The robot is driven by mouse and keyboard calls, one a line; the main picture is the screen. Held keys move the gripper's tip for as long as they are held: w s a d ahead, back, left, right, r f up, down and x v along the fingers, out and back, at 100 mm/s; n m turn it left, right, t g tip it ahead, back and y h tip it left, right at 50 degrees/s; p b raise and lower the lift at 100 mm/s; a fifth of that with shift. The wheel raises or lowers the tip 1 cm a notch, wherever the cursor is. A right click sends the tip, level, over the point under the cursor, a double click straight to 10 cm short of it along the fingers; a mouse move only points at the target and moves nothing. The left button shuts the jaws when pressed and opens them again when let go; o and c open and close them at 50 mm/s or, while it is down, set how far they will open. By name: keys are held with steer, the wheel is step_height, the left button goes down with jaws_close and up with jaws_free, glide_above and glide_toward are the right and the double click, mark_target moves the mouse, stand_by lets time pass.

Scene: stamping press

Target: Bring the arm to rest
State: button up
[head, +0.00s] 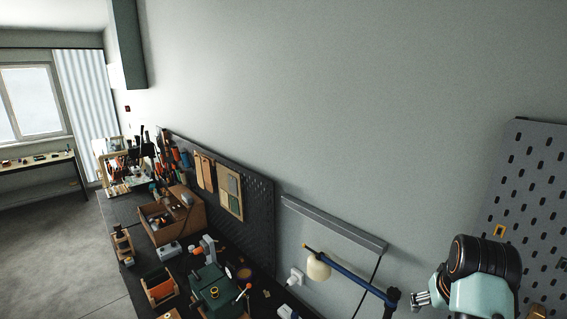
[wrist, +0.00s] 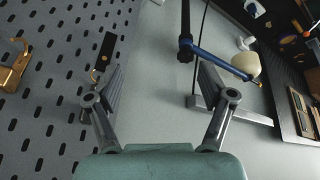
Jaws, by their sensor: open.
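My gripper (wrist: 160,82) is open in the wrist view, its two grey fingers spread wide with nothing between them. In the head view, a small metallic part of my gripper (head: 421,299) shows at the lower right, beside my teal and black wrist. It is raised near the wall, to the right of the lamp. The rest of my arm is mostly out of frame. A green press-like machine (head: 212,287) stands on the dark workbench, well to the left of my gripper.
A blue-armed lamp (head: 350,274) with a cream shade stands close left of my gripper; it also shows in the wrist view (wrist: 222,60). A grey perforated panel (head: 530,190) is at the right. A brown toolbox (head: 185,205) and wooden holders crowd the bench. The upper wall area is clear.

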steer(key=a+f+n+t, duration=0.1)
steer(key=a+f+t, duration=0.15)
steer(key=a, duration=0.55)
steer(key=a+f+n+t, duration=0.1)
steer(key=a+f, duration=0.3)
steer(key=a, duration=0.5)
steer(key=s+a+r+n+t+y, duration=0.1)
steer(key=s+a+t, duration=0.4)
steer(key=s+a, duration=1.1)
steer(key=shift+a+r+y, duration=0.4)
steer(key=shift+r+y, duration=0.15)
steer(key=shift+y, duration=0.15)
steer(key=c, duration=0.4)
steer(key=shift+o, duration=0.2)
steer(key=shift+w, duration=0.1)
